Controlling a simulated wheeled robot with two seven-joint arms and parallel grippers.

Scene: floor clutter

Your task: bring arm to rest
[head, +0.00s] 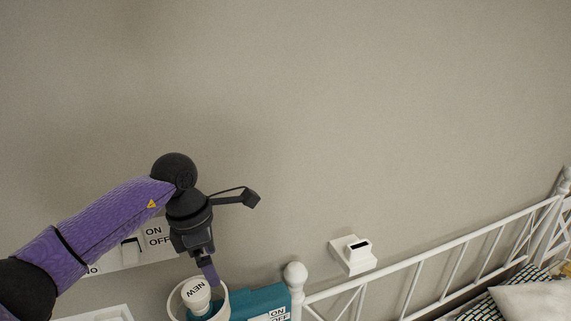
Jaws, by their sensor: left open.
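My left arm comes in from the lower left in the head view, with a purple sleeve and black joints. My left gripper (207,272) points down and is open, just above a white round piece marked NEW (196,292). That piece sits inside a white ring (224,302) at the bottom edge. I cannot tell whether the fingers touch it. My right gripper is not in view.
A white panel marked ON and OFF (154,232) is behind my left arm. A teal box (262,301) with an ON/OFF label stands beside the ring. A white bed rail (420,269), a white wall fixture (352,256) and a pillow (535,301) are at right. The upper wall is clear.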

